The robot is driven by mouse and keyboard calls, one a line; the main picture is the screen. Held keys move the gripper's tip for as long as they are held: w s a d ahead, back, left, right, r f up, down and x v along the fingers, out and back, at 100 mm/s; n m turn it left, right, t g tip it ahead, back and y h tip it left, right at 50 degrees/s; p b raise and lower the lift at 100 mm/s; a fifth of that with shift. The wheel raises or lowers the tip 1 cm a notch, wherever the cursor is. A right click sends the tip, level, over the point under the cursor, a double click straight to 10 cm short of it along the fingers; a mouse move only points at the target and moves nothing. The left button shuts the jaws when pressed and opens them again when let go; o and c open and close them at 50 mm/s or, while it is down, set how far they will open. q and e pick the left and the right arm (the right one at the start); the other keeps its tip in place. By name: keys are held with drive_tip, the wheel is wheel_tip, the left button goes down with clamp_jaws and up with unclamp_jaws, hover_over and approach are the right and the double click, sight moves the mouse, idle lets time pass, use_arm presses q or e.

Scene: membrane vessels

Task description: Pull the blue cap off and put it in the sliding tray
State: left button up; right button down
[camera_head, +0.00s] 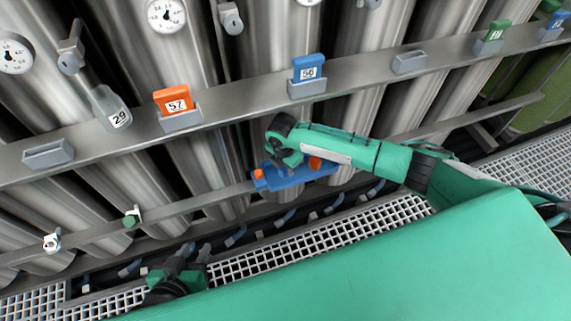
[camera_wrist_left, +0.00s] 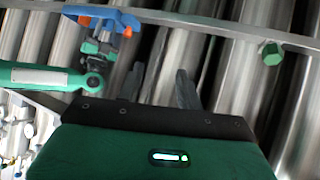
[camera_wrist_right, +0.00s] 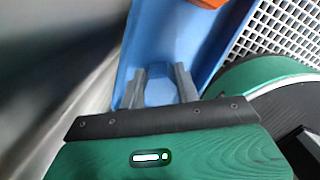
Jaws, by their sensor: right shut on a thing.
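The sliding tray (camera_head: 287,181) is blue and sits on the lower rail at mid-view. My right gripper (camera_head: 280,165) reaches over its left part. In the right wrist view, my right gripper (camera_wrist_right: 159,88) is shut on the blue cap (camera_wrist_right: 158,93), which has a many-sided outline. The cap is over the blue tray floor (camera_wrist_right: 165,45); I cannot tell whether it touches. In the head view my gripper hides the cap. My left gripper (camera_head: 192,255) is low at left, apart from the tray. It is open and empty in the left wrist view (camera_wrist_left: 160,78).
Orange pieces (camera_head: 315,163) (camera_head: 258,174) show at the tray. A green cap (camera_head: 131,218) and a white cap (camera_head: 52,241) are on the lower rail to the left. Above, the upper rail holds an orange tag 57 (camera_head: 174,101) and a blue tag 56 (camera_head: 309,69). White grating (camera_head: 270,260) lies below.

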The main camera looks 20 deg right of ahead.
drive_tip(key=c, duration=0.9)
unclamp_jaws()
drive_tip(key=shift+r, duration=0.4)
drive_tip(key=r, duration=0.2)
drive_tip(key=r+p, duration=0.1)
drive_tip(key=r, duration=0.1)
drive_tip(key=r+p, duration=0.1)
drive_tip(key=r, duration=0.1)
drive_tip(key=shift+s+a+r, duration=0.1)
drive_tip(key=shift+a+r, duration=0.15)
drive_tip(key=shift+r, duration=0.1)
use_arm(q)
drive_tip(key=a, duration=0.1)
drive_tip(key=s+a+g+y, duration=0.1)
drive_tip(key=a+g, duration=0.1)
drive_tip(key=shift+s+a+y, duration=0.3)
drive_tip(key=shift+s+a, duration=0.05)
drive_tip(key=shift+s, duration=0.05)
